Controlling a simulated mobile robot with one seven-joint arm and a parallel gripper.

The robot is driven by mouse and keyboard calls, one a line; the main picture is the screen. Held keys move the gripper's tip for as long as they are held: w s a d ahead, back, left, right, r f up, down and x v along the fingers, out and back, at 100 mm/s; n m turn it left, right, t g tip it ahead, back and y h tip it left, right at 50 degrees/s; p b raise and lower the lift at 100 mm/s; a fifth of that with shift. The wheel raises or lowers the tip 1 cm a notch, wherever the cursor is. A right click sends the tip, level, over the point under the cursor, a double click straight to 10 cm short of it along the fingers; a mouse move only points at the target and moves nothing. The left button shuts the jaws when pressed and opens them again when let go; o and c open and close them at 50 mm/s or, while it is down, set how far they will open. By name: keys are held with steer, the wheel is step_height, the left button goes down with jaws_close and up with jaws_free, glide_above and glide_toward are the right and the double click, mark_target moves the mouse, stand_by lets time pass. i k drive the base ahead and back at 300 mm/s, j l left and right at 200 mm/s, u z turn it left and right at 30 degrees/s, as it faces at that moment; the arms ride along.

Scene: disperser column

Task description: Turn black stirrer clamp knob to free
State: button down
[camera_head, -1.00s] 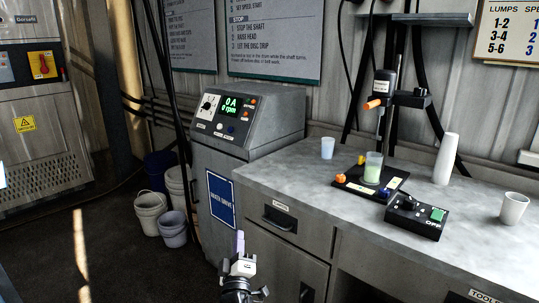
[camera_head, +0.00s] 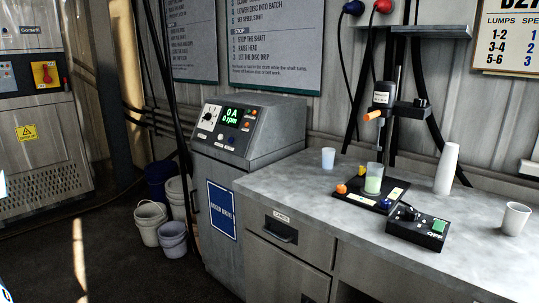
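The lab stirrer (camera_head: 382,94) is a grey and black motor head on an upright post at the back of the bench. A black clamp with a knob (camera_head: 421,103) sticks out to the right of the post. An orange-tipped part (camera_head: 372,115) points out to the left below the head. A glass beaker with pale green contents (camera_head: 373,183) stands on the black base (camera_head: 360,195) beneath. The knob is small here, and its exact turn cannot be told.
A black control box (camera_head: 417,229) with a green switch sits at the bench front. A pale cup (camera_head: 328,158), a tall cup stack (camera_head: 447,168) and a white cup (camera_head: 515,218) stand around the stirrer. A grey console (camera_head: 250,130) is left of the bench, with buckets (camera_head: 150,223) on the floor.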

mark_target(419, 103)
steer(key=z, duration=0.8)
